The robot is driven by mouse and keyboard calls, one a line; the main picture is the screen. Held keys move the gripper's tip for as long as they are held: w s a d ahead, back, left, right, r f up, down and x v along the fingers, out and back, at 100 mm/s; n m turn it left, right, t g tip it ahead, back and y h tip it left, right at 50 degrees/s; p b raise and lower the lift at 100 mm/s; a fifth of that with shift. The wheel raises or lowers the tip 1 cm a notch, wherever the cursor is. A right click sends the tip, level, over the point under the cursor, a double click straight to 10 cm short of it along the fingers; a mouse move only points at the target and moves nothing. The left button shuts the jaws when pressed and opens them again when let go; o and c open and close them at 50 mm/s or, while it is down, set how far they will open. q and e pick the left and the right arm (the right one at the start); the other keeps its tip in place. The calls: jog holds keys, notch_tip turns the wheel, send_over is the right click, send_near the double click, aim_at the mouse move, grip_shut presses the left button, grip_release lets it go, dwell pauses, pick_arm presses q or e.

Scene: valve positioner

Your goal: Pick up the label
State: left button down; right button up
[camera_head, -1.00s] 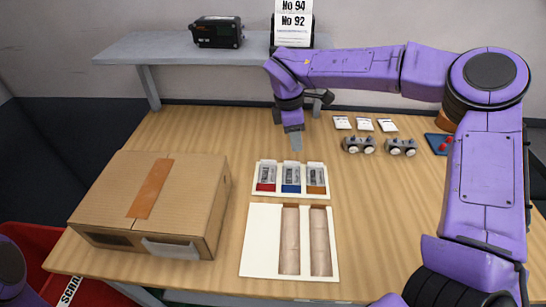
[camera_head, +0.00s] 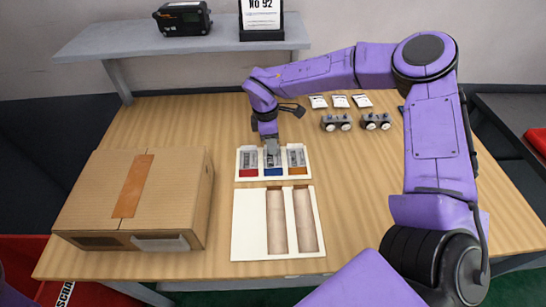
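A white tray (camera_head: 242,177) holds three small grey printed pieces side by side: one with a red end (camera_head: 249,163), one with a blue end (camera_head: 273,165) and one with an orange end (camera_head: 297,160). My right gripper (camera_head: 271,148) points down at the back of the middle, blue-ended piece and hides part of it. Its fingers are too small to tell whether they are open or touching the piece. Three small white cards (camera_head: 340,101) with dark marks lie farther back. I cannot tell which item is the label. My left gripper is out of view.
A cardboard box (camera_head: 90,195) stands at left. A white board (camera_head: 249,225) with two brown-lined slots lies in front of the tray. Two grey metal fittings (camera_head: 336,122) (camera_head: 376,121) sit back right. A shelf (camera_head: 225,38) holds a black device (camera_head: 183,18) and number sign (camera_head: 261,15).

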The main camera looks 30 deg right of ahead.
jog(key=shift+w+f, duration=0.1)
grip_shut()
